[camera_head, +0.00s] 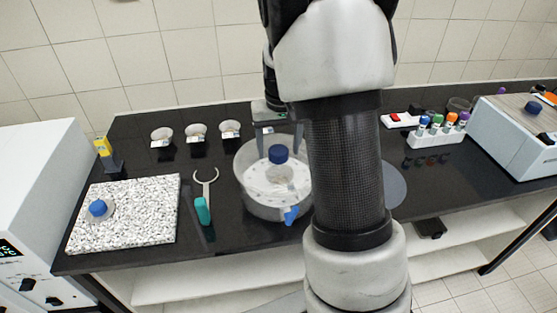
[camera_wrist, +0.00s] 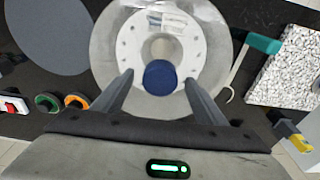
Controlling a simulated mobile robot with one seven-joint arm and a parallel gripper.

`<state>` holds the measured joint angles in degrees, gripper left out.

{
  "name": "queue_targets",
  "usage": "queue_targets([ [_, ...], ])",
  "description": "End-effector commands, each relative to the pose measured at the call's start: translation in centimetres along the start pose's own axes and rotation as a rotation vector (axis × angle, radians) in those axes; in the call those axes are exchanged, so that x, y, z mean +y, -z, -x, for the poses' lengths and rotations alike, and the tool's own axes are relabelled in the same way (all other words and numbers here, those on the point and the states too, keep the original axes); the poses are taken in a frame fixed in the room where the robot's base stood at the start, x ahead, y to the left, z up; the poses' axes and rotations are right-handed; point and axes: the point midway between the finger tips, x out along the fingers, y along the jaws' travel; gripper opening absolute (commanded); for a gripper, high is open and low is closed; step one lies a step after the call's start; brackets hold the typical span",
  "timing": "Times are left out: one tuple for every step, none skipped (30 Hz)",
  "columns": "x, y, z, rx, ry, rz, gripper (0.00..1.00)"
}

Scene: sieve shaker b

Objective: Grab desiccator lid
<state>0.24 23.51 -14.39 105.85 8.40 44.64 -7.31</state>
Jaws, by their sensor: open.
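The desiccator (camera_head: 245,200) is a clear round vessel on the black bench, with a white perforated plate inside and a blue stopcock (camera_head: 291,215) at its front. Its clear lid shows mainly by the dark blue knob (camera_head: 278,154) on top; the lid's edge is hard to make out. My gripper (camera_head: 280,151) points down over the vessel, open and empty, its fingers on either side of the knob. In the wrist view the knob (camera_wrist: 160,78) lies between the fingertips, with a gap on each side. My arm hides the vessel's right side in the head view.
A speckled stone slab (camera_head: 140,225) with a blue-topped piece (camera_head: 97,208) is at left. A teal-handled tool (camera_head: 203,210) lies beside the vessel. Several small dishes (camera_head: 196,131) stand behind. A grey disc (camera_wrist: 48,35), partly behind my arm in the head view, and a vial rack (camera_head: 437,139) are right.

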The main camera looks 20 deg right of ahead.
Motion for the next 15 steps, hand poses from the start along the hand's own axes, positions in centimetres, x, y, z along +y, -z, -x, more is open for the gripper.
queue_targets([
  [0.0,0.0,0.02,0.0,0.0,0.0,0.66],
  [0.0,0.0,0.03,0.0,0.0,0.0,0.66],
  [0.0,0.0,0.03,0.0,0.0,0.0,0.62],
  [0.0,0.0,0.04,0.0,0.0,0.0,0.57],
  [0.0,0.0,0.04,0.0,0.0,0.0,0.52],
  [-0.01,0.0,0.05,0.0,0.0,0.0,0.45],
  [0.0,0.0,0.05,0.0,0.0,0.0,0.4],
  [0.0,0.0,0.05,0.0,0.0,0.0,0.35],
  [-0.01,0.0,0.06,0.0,0.0,0.0,0.28],
  [0.0,0.0,0.06,0.0,0.0,0.0,0.23],
  [0.0,0.01,0.06,0.0,0.0,0.0,0.18],
  [0.0,0.01,0.07,0.0,0.0,0.0,0.12],
  [0.0,0.01,0.07,0.0,0.0,0.0,0.07],
  [0.0,0.01,0.07,0.0,0.0,0.0,0.01],
  [0.0,0.01,0.08,0.0,0.0,0.0,0.0],
])
